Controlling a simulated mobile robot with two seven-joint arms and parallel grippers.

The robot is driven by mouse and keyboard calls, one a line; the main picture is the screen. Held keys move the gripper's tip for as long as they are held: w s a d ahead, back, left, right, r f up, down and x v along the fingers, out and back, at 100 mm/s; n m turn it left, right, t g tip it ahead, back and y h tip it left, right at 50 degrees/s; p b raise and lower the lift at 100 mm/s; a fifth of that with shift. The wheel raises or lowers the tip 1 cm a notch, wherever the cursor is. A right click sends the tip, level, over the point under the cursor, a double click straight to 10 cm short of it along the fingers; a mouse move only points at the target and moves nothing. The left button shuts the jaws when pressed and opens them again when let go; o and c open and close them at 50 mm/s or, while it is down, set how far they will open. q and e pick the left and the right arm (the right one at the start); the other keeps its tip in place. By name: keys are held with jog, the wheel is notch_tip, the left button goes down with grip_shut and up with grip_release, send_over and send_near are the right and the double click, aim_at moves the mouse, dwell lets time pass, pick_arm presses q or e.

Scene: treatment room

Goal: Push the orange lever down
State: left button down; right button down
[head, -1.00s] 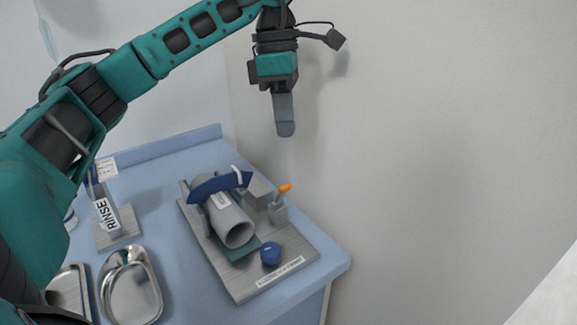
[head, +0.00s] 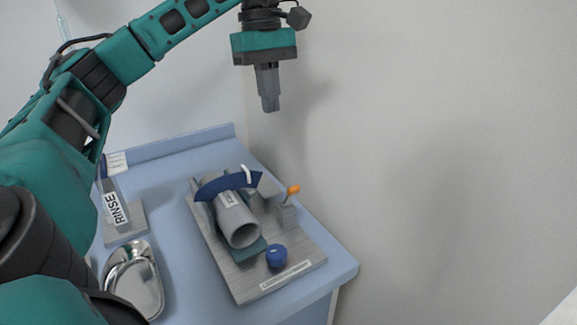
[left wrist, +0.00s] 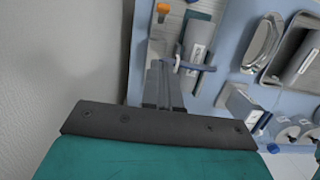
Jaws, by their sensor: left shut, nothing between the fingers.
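The orange lever (head: 293,190) stands up from a small grey block at the right side of a grey board (head: 237,279) on the blue counter. It also shows near the top of the left wrist view (left wrist: 162,9). My left gripper (head: 270,108) is shut and empty, pointing down. It hangs well above the board, up and to the left of the lever in the head view, touching nothing. My right gripper is not in view.
A grey cylinder (head: 238,220) with a blue curved band (head: 228,183) lies on the board, beside a blue knob (head: 276,256). A RINSE sign (head: 115,208) and a metal tray (head: 133,280) stand left. A bare wall (head: 430,130) is close on the right.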

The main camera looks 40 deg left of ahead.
pick_arm(q)
jog(key=b, duration=0.2)
send_over(290, 197)
jog(key=a, duration=0.1)
jog(key=shift+w+a+f, duration=0.1)
jog(key=shift+f, duration=2.85)
jog(key=shift+w+f, duration=0.1)
jog(key=shift+f, duration=2.8)
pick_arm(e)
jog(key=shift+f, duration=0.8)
pick_arm(q)
jog(key=shift+w, duration=0.1)
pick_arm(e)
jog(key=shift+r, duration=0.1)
